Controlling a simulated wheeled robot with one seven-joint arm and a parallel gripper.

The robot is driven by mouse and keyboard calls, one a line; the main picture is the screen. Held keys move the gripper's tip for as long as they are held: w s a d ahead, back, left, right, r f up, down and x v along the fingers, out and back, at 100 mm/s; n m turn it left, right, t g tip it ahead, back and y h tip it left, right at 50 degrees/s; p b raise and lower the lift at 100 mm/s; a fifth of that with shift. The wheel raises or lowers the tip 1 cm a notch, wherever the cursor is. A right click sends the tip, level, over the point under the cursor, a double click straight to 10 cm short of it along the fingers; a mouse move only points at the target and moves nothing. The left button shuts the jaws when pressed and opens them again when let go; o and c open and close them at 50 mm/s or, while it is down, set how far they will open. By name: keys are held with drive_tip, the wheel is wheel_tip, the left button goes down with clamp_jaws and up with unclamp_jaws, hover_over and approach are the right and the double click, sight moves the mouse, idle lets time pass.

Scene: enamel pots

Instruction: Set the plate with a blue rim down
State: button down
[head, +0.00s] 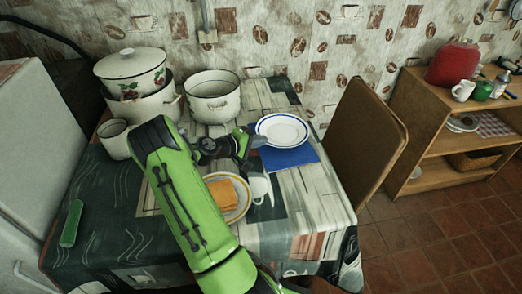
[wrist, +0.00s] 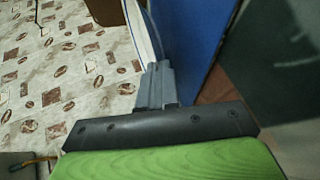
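The white plate with a blue rim (head: 282,130) is level over the back part of a blue mat (head: 290,158) on the table. My gripper (head: 246,141) is at the plate's left edge. In the wrist view the fingers (wrist: 155,75) are close together on the rim of the plate (wrist: 144,32), which shows nearly edge-on. The blue mat (wrist: 200,40) lies close beside it in that view. I cannot tell whether the plate touches the mat. My arm hides part of the table.
A plate (head: 243,203) with an orange sponge (head: 222,195) and a white cup (head: 262,189) stand in front of the gripper. Pots (head: 212,97) (head: 131,72) and a mug (head: 114,139) stand at the back left. A chair (head: 362,145) adjoins the table's right side.

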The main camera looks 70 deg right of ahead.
sight(259, 153)
wheel_tip(259, 153, down, 3)
drive_tip(key=shift+b, duration=0.45)
drive_tip(key=c, duration=1.7)
unclamp_jaws()
drive_tip(key=shift+f, duration=0.1)
drive_tip(key=shift+o, duration=0.2)
drive_tip(key=shift+w+a+r, duration=0.2)
drive_tip(key=shift+a+r, duration=0.05)
drive_tip(key=shift+r, duration=0.05)
drive_tip(key=p+v, duration=0.2)
drive_tip(key=v, duration=0.9)
drive_tip(key=shift+a+p, duration=0.2)
drive_tip(key=shift+p, duration=0.2)
